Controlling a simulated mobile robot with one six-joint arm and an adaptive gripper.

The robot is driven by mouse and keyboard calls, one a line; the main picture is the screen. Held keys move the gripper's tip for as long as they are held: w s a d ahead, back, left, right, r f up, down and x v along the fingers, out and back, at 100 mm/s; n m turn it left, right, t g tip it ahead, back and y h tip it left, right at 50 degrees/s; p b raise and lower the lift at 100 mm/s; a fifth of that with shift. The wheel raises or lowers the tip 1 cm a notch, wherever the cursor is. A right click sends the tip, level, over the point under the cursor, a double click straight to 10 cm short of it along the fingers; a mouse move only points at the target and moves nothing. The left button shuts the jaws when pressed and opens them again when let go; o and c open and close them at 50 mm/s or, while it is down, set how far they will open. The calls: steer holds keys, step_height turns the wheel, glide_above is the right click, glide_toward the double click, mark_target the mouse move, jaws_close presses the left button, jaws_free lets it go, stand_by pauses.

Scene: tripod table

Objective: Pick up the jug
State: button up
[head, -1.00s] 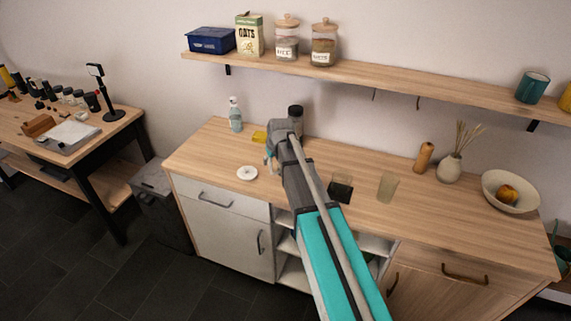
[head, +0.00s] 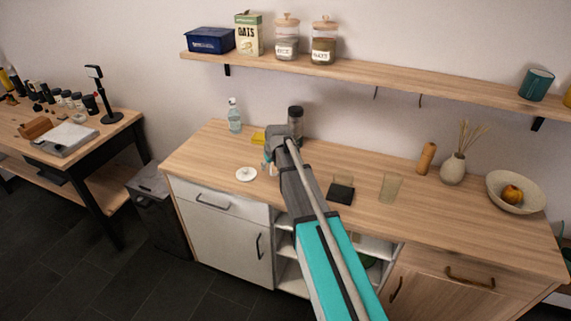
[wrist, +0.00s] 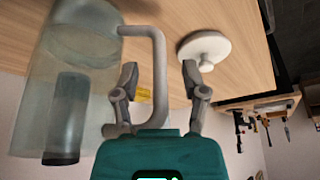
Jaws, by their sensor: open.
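The jug (wrist: 80,45) is clear, pale glass and fills the left of the wrist view. Its grey loop handle (wrist: 158,75) points toward my gripper (wrist: 160,85). My gripper is open, with one finger on each side of the handle's long bar; the left finger appears within the loop. I cannot tell whether either finger touches it. In the head view my arm hides most or all of the jug, and my gripper (head: 269,163) shows only in part above the counter.
A white knobbed disc (head: 246,174) lies left of my gripper. Behind are a yellow block (head: 258,138), a spray bottle (head: 234,116) and a dark-topped canister (head: 295,118). A black square item (head: 340,193) and a glass (head: 390,187) stand right. A shelf (head: 350,73) runs above.

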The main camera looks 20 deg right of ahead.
jaws_close()
stand_by(0.5)
steer(key=shift+r+p, duration=1.75)
steer(key=shift+p, duration=0.05)
steer(key=s+d+r+p, duration=0.2)
steer(key=s+r+p, duration=0.7)
steer(key=s, duration=0.4)
steer(key=shift+s+d+r, duration=0.25)
steer(key=shift+d, duration=0.1)
steer(key=shift+s, duration=0.1)
stand_by(0.8)
